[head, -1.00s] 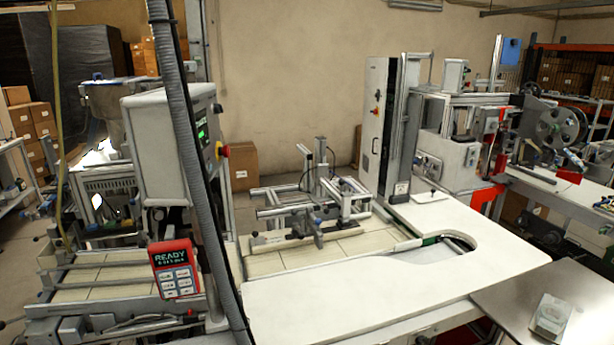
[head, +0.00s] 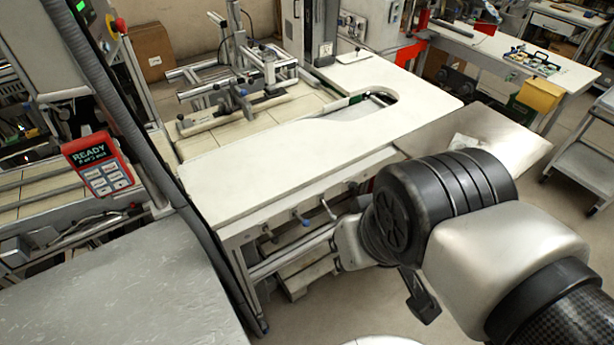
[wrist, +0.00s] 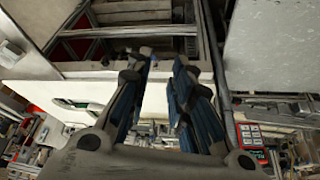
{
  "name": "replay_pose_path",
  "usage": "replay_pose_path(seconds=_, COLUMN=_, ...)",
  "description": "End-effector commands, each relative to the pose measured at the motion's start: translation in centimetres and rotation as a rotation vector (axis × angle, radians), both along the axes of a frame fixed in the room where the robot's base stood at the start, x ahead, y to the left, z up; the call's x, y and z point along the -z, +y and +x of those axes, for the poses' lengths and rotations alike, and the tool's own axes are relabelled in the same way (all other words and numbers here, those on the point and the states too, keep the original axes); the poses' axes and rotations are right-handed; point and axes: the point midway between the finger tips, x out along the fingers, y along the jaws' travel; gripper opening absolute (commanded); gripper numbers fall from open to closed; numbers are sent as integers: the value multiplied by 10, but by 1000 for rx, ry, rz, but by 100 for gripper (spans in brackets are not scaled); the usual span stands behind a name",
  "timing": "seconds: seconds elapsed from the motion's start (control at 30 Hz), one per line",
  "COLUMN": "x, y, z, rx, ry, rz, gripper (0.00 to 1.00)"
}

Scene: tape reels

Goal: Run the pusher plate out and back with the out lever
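Several small levers hang under the front edge of the white worktable, among them a grey-handled one (head: 303,217) and a blue-tipped one (head: 328,209). No label shows which is the out lever. The likely pusher plate, a long pale bar (head: 210,119) with dark fittings, lies on the tiled bed behind the worktable. My gripper (wrist: 157,64) shows in the wrist view with its two blue-padded fingers apart and nothing between them. In the head view my arm hides most of it, at the right of the levers. I see no contact with a lever.
The white worktable (head: 300,140) has a clear top. A red READY panel (head: 97,164) is at the left, and also shows in the wrist view (wrist: 250,136). A grey surface (head: 110,295) fills the lower left. A steel side table (head: 490,140) stands at the right.

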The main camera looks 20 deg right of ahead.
Motion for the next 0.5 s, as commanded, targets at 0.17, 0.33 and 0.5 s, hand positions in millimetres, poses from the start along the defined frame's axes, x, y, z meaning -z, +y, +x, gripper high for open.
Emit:
replay_pose_path(seconds=0.17, x=6, y=0, z=37, rx=-25, ry=29, rz=-37, gripper=6)
replay_pose_path(seconds=0.33, x=21, y=4, z=88, rx=-66, ry=56, rz=-86, gripper=0)
replay_pose_path(seconds=0.5, x=47, y=15, z=140, rx=-118, ry=77, rz=-130, gripper=0)
